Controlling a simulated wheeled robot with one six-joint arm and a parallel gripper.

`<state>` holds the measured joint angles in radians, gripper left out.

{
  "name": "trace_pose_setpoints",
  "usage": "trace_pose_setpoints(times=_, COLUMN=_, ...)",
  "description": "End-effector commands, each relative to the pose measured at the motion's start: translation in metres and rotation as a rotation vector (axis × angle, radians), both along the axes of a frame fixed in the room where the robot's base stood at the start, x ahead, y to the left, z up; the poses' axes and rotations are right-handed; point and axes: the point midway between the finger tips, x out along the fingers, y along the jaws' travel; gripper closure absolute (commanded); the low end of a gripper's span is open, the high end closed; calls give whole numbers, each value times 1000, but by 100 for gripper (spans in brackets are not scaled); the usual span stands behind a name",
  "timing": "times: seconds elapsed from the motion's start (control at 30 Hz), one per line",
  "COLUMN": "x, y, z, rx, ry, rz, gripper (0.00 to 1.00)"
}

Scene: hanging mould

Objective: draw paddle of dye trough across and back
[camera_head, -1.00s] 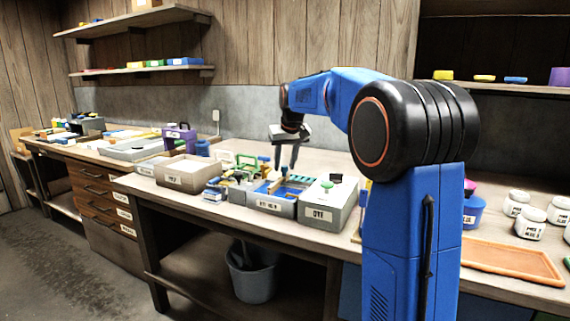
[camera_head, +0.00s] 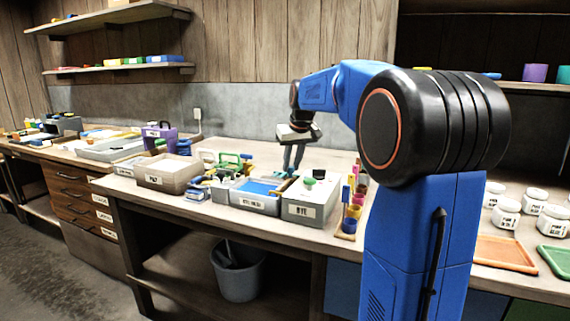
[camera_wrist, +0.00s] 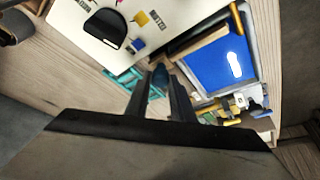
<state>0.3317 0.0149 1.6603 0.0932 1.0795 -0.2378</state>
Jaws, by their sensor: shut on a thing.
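The dye trough (camera_head: 258,203) is a grey box with blue dye inside, on the bench in the head view. In the wrist view its blue dye (camera_wrist: 222,66) shows at the right. The paddle (camera_wrist: 203,50) appears as a tan bar along the trough's near left side there. My gripper (camera_head: 289,171) is over the trough's right end in the head view. In the wrist view my gripper's fingers (camera_wrist: 160,92) are close together on a small blue-teal piece, which looks like the paddle's handle. Its join to the bar is hard to see.
A grey labelled box with a green knob (camera_head: 310,201) stands just right of the trough. A beige box (camera_head: 168,172) stands left. A rack of coloured pots (camera_head: 352,213) and white jars (camera_head: 507,213) are further right.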

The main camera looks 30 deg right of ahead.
Motion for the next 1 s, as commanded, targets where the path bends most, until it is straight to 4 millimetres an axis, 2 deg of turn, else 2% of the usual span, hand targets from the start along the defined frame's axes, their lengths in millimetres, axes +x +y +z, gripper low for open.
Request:
trace_pose_setpoints(times=0.2, x=-3, y=-2, z=-1, rx=-2, ry=8, rz=-2, gripper=100)
trace_pose_setpoints(times=0.23, x=-3, y=-2, z=-1, rx=-2, ry=7, rz=-2, gripper=71)
trace_pose_setpoints(times=0.3, x=-3, y=-2, z=-1, rx=-2, ry=7, rz=-2, gripper=61)
trace_pose_setpoints(times=0.67, x=-3, y=-1, z=3, rx=-2, ry=4, rz=-2, gripper=61)
trace_pose_setpoints(times=0.87, x=-12, y=0, z=27, rx=-2, ry=1, rz=-2, gripper=61)
trace_pose_setpoints(times=1.0, x=-23, y=1, z=53, rx=-3, ry=1, rz=-2, gripper=61)
